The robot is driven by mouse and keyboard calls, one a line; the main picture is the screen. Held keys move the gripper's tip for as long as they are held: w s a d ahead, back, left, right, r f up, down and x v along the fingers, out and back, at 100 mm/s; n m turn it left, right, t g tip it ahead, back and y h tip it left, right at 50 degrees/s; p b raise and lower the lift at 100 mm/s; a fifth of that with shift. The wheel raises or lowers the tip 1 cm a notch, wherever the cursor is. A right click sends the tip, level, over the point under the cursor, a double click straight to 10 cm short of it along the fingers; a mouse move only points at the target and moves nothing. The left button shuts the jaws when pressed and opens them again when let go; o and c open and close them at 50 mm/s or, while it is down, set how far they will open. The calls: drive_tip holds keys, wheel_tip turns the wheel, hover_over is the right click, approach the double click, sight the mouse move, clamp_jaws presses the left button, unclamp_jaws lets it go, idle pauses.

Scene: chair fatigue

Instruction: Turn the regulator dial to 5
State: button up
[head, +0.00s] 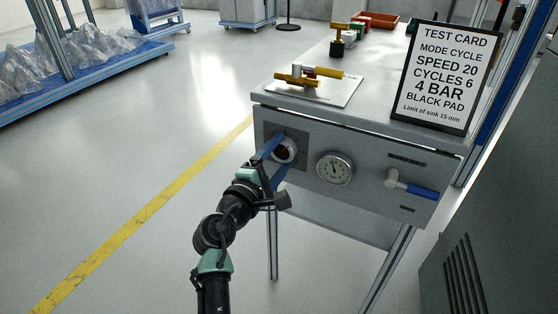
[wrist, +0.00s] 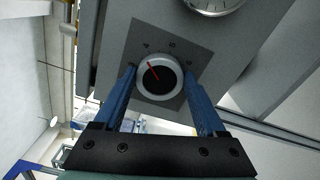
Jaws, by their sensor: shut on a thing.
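The regulator dial (wrist: 158,78) is a round knob with a white rim, a black face and a red pointer line. It sits on a dark grey square plate (wrist: 185,50) on the panel. In the wrist view the red line points up and to the left; the scale marks around the dial are too small to read surely. My gripper (wrist: 160,80) has its two blue fingers on either side of the dial, shut on its rim. In the head view the dial (head: 285,150) is partly hidden by my gripper (head: 279,155).
A pressure gauge (head: 335,168) is right of the dial, and a blue-handled valve (head: 412,186) further right. A test card (head: 440,77) stands on the bench top (head: 335,108), near a brass fitting on a white plate (head: 318,85). Open floor (head: 150,130) lies left.

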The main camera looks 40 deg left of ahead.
drive_tip(key=m+b, duration=0.1)
drive_tip(key=m, duration=0.1)
drive_tip(key=m+b, duration=0.2)
drive_tip(key=m, duration=0.1)
drive_tip(key=shift+f+m, duration=0.3)
drive_tip(key=shift+m+b, duration=1.25)
drive_tip(key=shift+m, duration=0.85)
drive_tip(key=shift+r, duration=0.1)
drive_tip(key=o, duration=1.3)
drive_tip(key=shift+s, duration=0.1)
drive_tip(key=p+v, duration=0.4)
drive_tip(key=v, duration=0.9)
drive_tip(key=shift+a, duration=0.1)
